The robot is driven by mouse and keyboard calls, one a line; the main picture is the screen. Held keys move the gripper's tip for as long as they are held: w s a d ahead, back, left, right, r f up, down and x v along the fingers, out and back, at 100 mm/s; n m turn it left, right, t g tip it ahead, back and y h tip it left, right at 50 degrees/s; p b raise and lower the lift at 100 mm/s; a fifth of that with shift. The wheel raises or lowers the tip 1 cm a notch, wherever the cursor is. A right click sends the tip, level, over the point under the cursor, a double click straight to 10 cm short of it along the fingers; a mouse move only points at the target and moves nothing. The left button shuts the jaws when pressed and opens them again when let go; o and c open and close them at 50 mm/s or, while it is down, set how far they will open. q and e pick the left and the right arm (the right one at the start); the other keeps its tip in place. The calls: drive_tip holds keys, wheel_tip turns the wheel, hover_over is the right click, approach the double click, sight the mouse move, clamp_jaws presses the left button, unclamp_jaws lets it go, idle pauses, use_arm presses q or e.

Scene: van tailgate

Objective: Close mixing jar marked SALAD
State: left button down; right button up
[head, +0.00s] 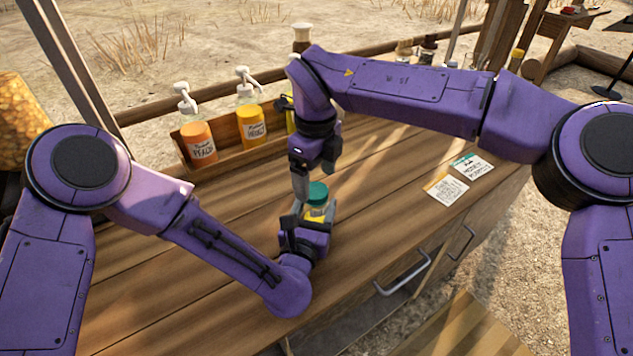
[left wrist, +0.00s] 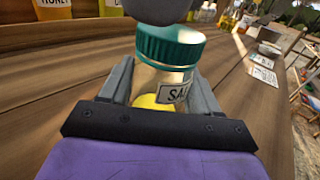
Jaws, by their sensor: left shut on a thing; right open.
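My left gripper (head: 309,217) is shut around the jar's body from the front. My right gripper (head: 303,182) is open, pointing down right at the lid, with a grey finger beside it. Its other finger is hidden.
An orange PEACH bottle (head: 199,143) and a yellow HONEY bottle (head: 252,127), both with pumps, stand in a wooden rack (head: 226,156) behind. Two cards (head: 446,190) (head: 472,166) lie to the right. The counter (head: 375,215) around the jar is clear.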

wheel_tip(320, 180, up, 10)
drive_tip(key=shift+f, duration=0.25)
use_arm(q)
drive_tip(key=shift+c, duration=0.8)
unclamp_jaws()
drive_tip(key=b+v, duration=0.3)
drive_tip(key=v, duration=0.6)
drive_tip(key=shift+s+a+f, duration=0.1)
drive_tip(key=shift+s, duration=0.3)
drive_tip(key=shift+s+a, duration=0.1)
drive_tip(key=shift+s, duration=0.25)
use_arm(e)
wheel_tip(320, 180, down, 3)
drive_tip(key=shift+f, duration=0.1)
drive_tip(key=shift+d, duration=0.1)
